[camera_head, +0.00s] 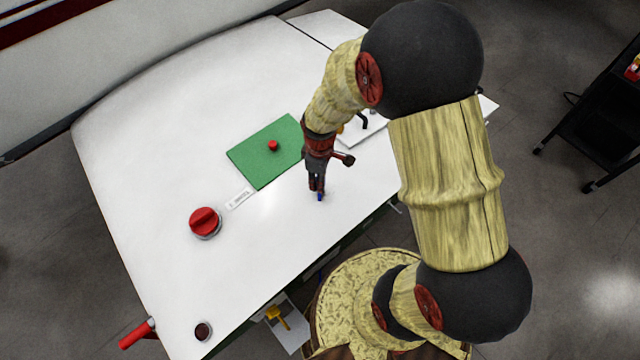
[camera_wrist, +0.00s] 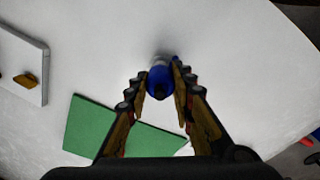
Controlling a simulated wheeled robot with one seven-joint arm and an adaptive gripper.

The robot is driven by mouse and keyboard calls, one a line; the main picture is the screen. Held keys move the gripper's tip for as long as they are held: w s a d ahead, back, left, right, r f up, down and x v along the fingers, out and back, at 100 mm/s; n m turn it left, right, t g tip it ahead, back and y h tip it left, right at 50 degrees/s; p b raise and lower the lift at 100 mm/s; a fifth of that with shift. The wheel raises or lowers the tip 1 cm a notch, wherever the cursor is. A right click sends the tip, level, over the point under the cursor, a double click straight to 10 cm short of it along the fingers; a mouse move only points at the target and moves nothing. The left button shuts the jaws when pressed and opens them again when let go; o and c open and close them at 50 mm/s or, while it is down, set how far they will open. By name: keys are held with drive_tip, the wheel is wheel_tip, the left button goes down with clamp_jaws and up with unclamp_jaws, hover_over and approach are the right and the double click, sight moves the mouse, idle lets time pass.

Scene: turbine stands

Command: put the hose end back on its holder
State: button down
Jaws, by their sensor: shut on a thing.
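My gripper (camera_head: 317,186) points down over the white table, right of the green mat. Its fingers are shut on a small blue piece with a dark tip, which I take as the hose end (camera_head: 320,197). In the wrist view the hose end (camera_wrist: 159,80) sits between the fingertips, with a grey part behind it. Whether it touches the table is unclear. No trailing hose is visible. I cannot tell for sure which thing is the holder; a black hooked part (camera_head: 363,122) stands on a white plate (camera_head: 352,137) behind my gripper, partly hidden by my arm.
The green mat (camera_head: 255,163) carries a red knob (camera_head: 273,145). A larger red knob (camera_head: 204,221), a small label (camera_head: 239,198) and a dark round cup (camera_head: 203,331) are at the left and front. A red handle (camera_head: 137,334) juts from the table's edge. The table's far left is clear.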

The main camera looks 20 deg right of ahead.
drive_tip(key=shift+r, duration=0.1)
drive_tip(key=shift+r+p, duration=1.05)
drive_tip(key=shift+r, duration=0.35)
drive_tip(key=shift+f, duration=0.1)
